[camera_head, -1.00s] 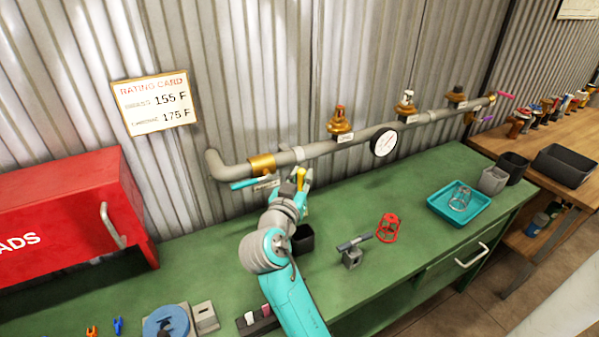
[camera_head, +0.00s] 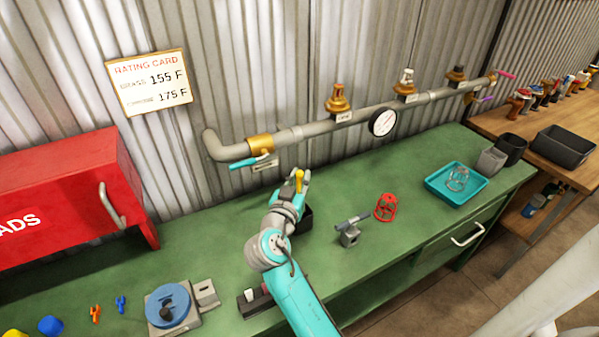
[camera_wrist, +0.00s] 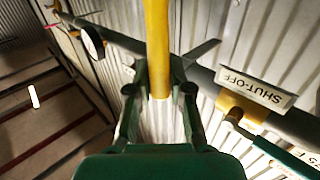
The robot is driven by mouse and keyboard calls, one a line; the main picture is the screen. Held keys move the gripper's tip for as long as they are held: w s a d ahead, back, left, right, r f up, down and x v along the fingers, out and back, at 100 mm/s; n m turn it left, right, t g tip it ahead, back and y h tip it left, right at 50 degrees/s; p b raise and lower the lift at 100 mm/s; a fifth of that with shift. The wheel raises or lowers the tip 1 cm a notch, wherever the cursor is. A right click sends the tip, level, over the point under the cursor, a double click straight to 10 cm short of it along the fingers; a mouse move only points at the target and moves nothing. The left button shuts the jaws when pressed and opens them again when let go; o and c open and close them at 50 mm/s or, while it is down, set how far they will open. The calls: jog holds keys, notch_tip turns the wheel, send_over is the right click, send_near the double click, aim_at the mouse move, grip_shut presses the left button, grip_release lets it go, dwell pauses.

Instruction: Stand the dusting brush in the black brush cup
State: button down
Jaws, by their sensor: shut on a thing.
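My gripper (camera_head: 298,185) is shut on the dusting brush, whose yellow handle (camera_head: 299,177) shows above the fingers in the head view. In the wrist view the yellow handle (camera_wrist: 157,45) stands between my two fingers (camera_wrist: 160,92). The brush's bristle end is not clearly visible.
A pipe (camera_head: 310,131) with a teal shut-off handle (camera_head: 243,163) runs along the wall behind my gripper. A teal tray (camera_head: 437,187) lies farther right.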

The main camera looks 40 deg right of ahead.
aim_at(299, 189)
jog(key=shift+f, duration=1.7)
jog(key=c, duration=1)
grip_release()
jog(key=shift+a, duration=0.1)
jog(key=v, duration=0.7)
jog(key=shift+s+a, duration=0.1)
jog(key=shift+a, duration=0.05)
